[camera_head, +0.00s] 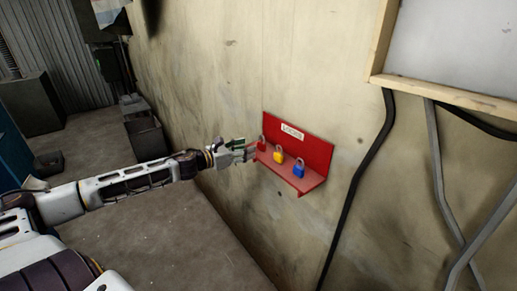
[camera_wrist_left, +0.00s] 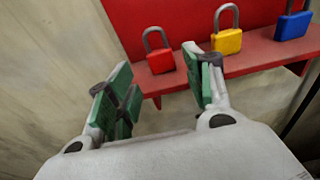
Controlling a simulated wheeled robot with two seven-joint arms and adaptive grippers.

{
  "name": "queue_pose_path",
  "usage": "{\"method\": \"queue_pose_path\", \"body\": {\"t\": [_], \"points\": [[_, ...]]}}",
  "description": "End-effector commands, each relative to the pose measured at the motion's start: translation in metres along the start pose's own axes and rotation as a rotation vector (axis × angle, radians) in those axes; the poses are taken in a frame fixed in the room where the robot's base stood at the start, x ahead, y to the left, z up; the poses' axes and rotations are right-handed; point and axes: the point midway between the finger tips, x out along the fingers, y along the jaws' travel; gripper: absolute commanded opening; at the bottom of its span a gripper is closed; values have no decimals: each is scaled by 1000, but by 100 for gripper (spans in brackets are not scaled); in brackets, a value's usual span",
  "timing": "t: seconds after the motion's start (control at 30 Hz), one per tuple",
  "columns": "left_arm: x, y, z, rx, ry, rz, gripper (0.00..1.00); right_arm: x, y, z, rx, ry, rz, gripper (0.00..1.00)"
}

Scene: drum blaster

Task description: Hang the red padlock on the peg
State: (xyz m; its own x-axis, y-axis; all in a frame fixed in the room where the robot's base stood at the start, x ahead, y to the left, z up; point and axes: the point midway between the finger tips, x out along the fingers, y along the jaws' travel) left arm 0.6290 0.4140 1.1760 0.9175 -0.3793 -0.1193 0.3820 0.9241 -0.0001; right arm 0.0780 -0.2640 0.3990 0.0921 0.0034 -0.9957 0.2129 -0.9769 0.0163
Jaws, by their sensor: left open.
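The red padlock (camera_wrist_left: 160,60) stands upright at the left end of a red wall shelf, its grey shackle up. In the head view the red padlock (camera_head: 262,144) is just beyond my left gripper (camera_head: 243,149). In the left wrist view my left gripper (camera_wrist_left: 162,95) is open and empty, with green finger pads. The padlock is ahead of the gap between the fingers, nearer the right finger, and looks apart from both. No peg can be made out in either view. My right gripper is not in view.
A yellow padlock (camera_head: 278,155) and a blue padlock (camera_head: 299,168) stand to the right on the red shelf (camera_head: 312,184), whose back plate has a white label (camera_head: 292,131). A black cable (camera_head: 362,172) runs down the wall to the right. Floor below is clear.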

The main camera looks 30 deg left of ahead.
Motion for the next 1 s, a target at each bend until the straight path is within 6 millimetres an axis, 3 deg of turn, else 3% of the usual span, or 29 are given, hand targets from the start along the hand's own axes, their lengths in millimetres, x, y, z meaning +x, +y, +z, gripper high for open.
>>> {"method": "queue_pose_path", "body": {"t": [1.0], "points": [[26, 0, 1, 0, -2, 0, 52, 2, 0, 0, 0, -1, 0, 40]]}}
